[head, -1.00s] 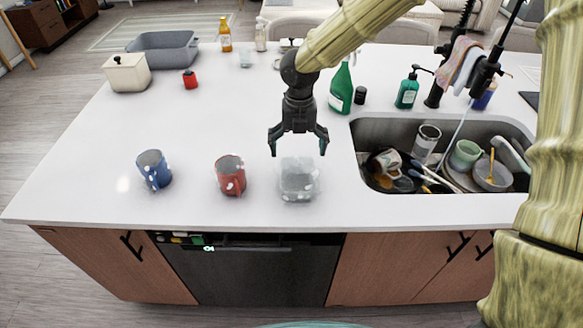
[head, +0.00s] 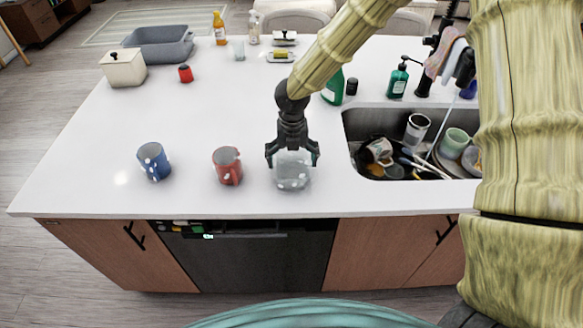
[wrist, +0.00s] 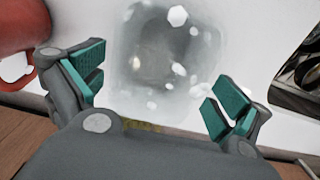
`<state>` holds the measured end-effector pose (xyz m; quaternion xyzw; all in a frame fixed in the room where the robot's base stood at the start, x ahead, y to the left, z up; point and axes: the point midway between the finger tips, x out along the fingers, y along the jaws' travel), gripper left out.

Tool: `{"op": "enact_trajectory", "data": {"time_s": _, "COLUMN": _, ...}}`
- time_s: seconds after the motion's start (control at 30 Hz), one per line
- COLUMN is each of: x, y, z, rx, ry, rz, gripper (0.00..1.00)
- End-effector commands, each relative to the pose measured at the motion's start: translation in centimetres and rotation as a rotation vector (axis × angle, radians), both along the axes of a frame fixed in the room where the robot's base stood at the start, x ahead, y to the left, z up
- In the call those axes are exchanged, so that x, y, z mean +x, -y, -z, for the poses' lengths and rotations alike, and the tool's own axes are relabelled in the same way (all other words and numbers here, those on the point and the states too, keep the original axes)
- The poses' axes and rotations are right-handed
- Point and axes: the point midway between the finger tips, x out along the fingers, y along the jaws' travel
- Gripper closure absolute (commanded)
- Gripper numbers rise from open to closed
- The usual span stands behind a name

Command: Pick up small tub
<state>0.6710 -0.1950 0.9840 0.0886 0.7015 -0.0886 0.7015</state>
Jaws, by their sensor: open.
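The small tub (head: 292,178) is a clear, see-through container with white spots. It stands on the white counter near the front edge, right of the red mug. My gripper (head: 292,162) is open right above it, with its fingertips at either side of the tub's upper part. In the wrist view the tub (wrist: 165,55) lies just beyond and between the teal finger pads of my gripper (wrist: 155,95). Whether the pads touch the tub cannot be told.
A red mug (head: 228,166) stands close left of the tub, a blue mug (head: 154,161) farther left. The sink (head: 358,128) with dishes lies to the right. A green bottle (head: 333,90) stands behind. The counter's middle left (head: 150,115) is clear.

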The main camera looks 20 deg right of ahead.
Motion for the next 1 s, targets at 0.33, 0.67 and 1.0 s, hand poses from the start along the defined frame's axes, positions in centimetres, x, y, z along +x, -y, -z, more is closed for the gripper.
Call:
{"op": "enact_trajectory", "data": {"time_s": 0.33, "x": 0.3, "y": -0.1, "z": 2.1, "rx": 0.000, "ry": -0.002, "rz": -0.002, "gripper": 0.00}}
{"op": "enact_trajectory", "data": {"time_s": 0.67, "x": 0.3, "y": -0.1, "z": 2.1, "rx": 0.000, "ry": -0.002, "rz": -0.001, "gripper": 0.29}}
{"op": "enact_trajectory", "data": {"time_s": 1.0, "x": 0.2, "y": -0.1, "z": 2.1, "rx": 0.000, "ry": -0.002, "rz": -0.001, "gripper": 0.41}}
